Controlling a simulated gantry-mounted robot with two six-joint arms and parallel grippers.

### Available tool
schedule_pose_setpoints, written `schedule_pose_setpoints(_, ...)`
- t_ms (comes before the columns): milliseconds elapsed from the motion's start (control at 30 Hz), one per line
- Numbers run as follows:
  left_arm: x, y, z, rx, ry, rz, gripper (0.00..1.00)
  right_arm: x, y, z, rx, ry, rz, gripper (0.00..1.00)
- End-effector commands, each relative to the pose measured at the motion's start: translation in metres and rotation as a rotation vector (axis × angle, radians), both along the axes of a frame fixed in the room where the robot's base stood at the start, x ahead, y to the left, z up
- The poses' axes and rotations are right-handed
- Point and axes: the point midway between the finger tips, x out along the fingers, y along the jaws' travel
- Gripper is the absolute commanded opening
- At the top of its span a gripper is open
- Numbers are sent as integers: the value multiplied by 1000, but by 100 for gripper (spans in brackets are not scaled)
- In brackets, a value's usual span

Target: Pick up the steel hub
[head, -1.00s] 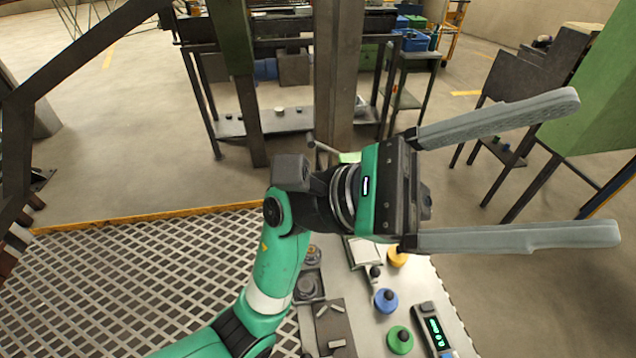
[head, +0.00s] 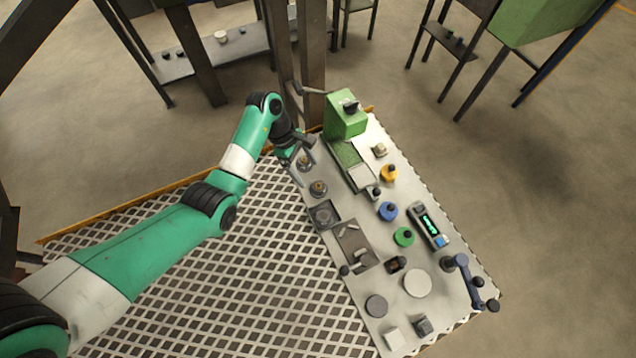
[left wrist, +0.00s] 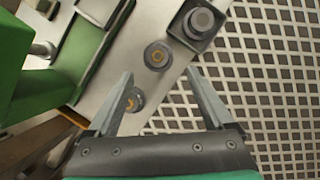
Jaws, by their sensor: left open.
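Two similar round metal parts with yellowish centres stand near the left edge of the bench; I cannot tell which is the steel hub. The nearer part (head: 318,188) shows in the left wrist view (left wrist: 157,56) just beyond the fingertips. The farther part (head: 304,163) shows in the left wrist view (left wrist: 134,100) between the fingers, closer to the left one, with a gap around it. My left gripper (head: 297,158) is open and empty above the bench's far left corner; it also shows in the left wrist view (left wrist: 158,73). My right gripper is out of view.
A green machine (head: 345,118) stands right of the gripper. A dark square block with a round top (head: 322,213) is nearer on the bench. Blue (head: 388,211), green (head: 404,236) and orange (head: 389,172) knobbed pieces stand farther right. A post (head: 312,70) rises behind the corner.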

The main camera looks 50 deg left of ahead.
Motion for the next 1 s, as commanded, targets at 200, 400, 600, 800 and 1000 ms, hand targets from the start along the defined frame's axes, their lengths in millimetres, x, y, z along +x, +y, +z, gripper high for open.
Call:
schedule_pose_setpoints(200, 5, -13, -34, -1, 0, -2, 86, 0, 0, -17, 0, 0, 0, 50)
schedule_pose_setpoints(400, 7, -16, -41, -1, 0, -2, 86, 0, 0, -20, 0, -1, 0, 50)
schedule_pose_setpoints(600, 15, -28, -73, -1, 1, -3, 86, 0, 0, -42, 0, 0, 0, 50)
schedule_pose_setpoints(800, 17, -33, -82, 1, -2, -1, 86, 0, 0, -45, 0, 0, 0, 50)
schedule_pose_setpoints(1000, 17, -33, -81, 1, -2, -1, 75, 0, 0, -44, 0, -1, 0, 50)
